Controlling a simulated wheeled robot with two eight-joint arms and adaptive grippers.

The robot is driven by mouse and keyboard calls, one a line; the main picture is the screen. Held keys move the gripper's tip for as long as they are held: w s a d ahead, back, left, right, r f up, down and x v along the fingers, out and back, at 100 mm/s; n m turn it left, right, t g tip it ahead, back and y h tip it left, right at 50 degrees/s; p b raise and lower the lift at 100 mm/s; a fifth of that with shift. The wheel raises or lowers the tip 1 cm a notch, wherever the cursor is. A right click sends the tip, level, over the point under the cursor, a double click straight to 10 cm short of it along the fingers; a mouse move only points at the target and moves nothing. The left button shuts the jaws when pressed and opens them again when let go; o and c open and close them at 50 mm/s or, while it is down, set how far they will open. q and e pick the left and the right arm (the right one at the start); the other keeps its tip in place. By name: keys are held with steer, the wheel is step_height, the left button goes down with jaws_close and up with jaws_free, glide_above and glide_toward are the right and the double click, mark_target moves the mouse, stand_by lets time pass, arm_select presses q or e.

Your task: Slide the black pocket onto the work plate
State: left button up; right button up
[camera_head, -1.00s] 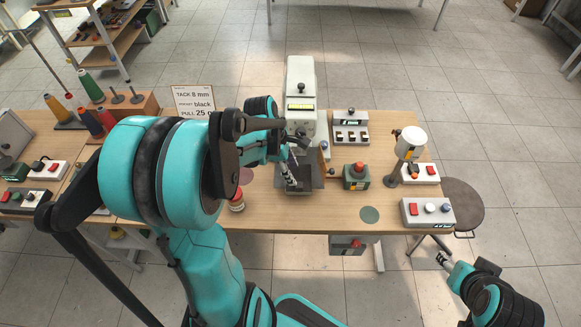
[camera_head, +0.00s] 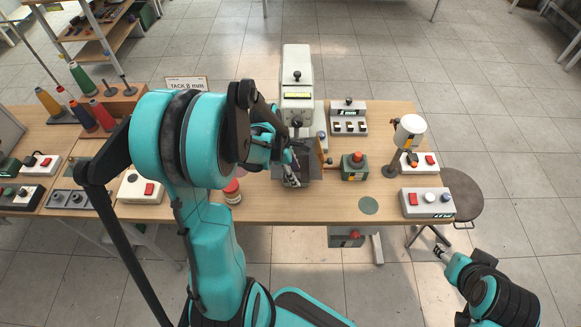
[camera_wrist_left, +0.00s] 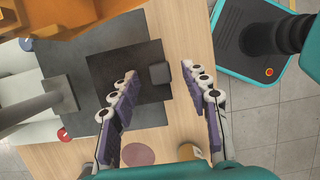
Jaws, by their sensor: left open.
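The work plate is a dark grey plate (camera_wrist_left: 60,68) under the machine in the left wrist view; it also shows in the head view (camera_head: 312,172), partly hidden by my left arm. A flat black square, which looks like the black pocket (camera_wrist_left: 112,68), lies overlapping the plate's edge. A small dark block (camera_wrist_left: 160,74) is at the pocket's near edge. My left gripper (camera_wrist_left: 160,71) is open, its two fingers on either side of the block with gaps showing. In the head view my left gripper (camera_head: 291,168) is over the plate area. My right gripper (camera_head: 440,252) is low, off the table; its jaws are too small to judge.
The white machine (camera_head: 298,75) stands behind the plate. A red-button box (camera_head: 354,167), a lamp-like post (camera_head: 408,135) and a switch box (camera_head: 427,203) are to the right. A red-lidded jar (camera_head: 232,192) stands at left. The front table around the green disc (camera_head: 369,206) is clear.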

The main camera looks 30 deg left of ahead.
arm_select(q)
steer(key=shift+w+d+f, duration=0.1)
steer(key=shift+d+f, duration=0.1)
steer(key=shift+f, duration=0.35)
jaws_close()
